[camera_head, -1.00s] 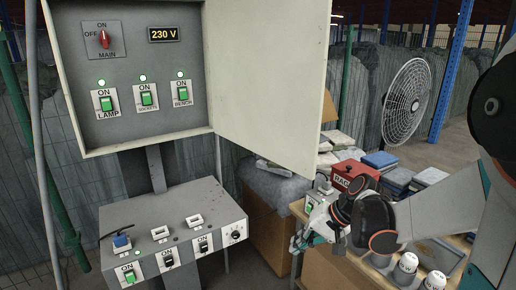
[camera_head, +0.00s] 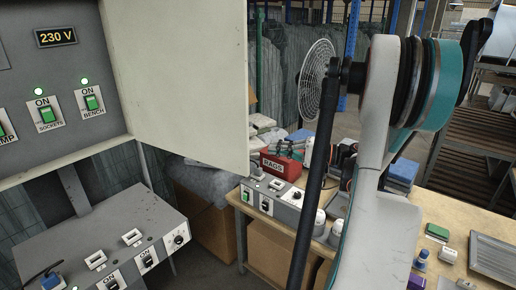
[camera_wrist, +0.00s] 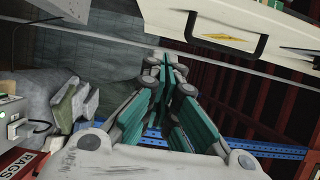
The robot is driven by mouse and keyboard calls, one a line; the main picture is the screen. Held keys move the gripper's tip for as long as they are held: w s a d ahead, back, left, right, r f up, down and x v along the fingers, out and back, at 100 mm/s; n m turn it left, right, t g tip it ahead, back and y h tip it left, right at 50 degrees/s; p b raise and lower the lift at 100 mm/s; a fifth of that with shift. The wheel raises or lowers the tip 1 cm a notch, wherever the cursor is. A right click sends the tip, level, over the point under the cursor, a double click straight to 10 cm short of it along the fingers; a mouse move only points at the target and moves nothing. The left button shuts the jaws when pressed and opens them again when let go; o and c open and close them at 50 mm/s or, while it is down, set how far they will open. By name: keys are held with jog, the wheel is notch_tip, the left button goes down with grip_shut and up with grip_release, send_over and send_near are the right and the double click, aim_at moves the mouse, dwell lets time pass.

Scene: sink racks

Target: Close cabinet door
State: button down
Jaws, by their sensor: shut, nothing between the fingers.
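The grey electrical cabinet (camera_head: 20,85) is at the upper left of the head view, with its switch panel exposed. Its cream door (camera_head: 185,80) stands open, swung out to the right. In the wrist view, a cream panel (camera_wrist: 165,15) with a black handle (camera_wrist: 262,42) and a yellow mark crosses the top; it looks like the door's outer face. My gripper (camera_wrist: 168,62) is shut and empty, below and left of the handle and apart from it in the picture. In the head view I cannot make out the fingers behind my arm.
A grey switch box (camera_head: 75,240) sits below the cabinet. A wooden workbench (camera_head: 400,240) at right holds a red RAGS box (camera_head: 282,168), another switch box and small items. A fan (camera_head: 316,80) stands behind. The wrist view shows the RAGS box (camera_wrist: 22,162) at lower left.

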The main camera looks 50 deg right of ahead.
aim_at(243, 150)
jog(key=shift+w+a+b, duration=0.35)
jog(key=shift+w+a, duration=0.8)
jog(key=shift+a, duration=0.2)
jog(key=shift+w+a+b, duration=0.4)
jog(key=shift+w+a, duration=0.7)
jog(key=shift+a, duration=0.25)
jog(key=shift+w+a+b, duration=0.35)
jog(key=shift+w+a, duration=0.8)
jog(key=shift+a, duration=0.2)
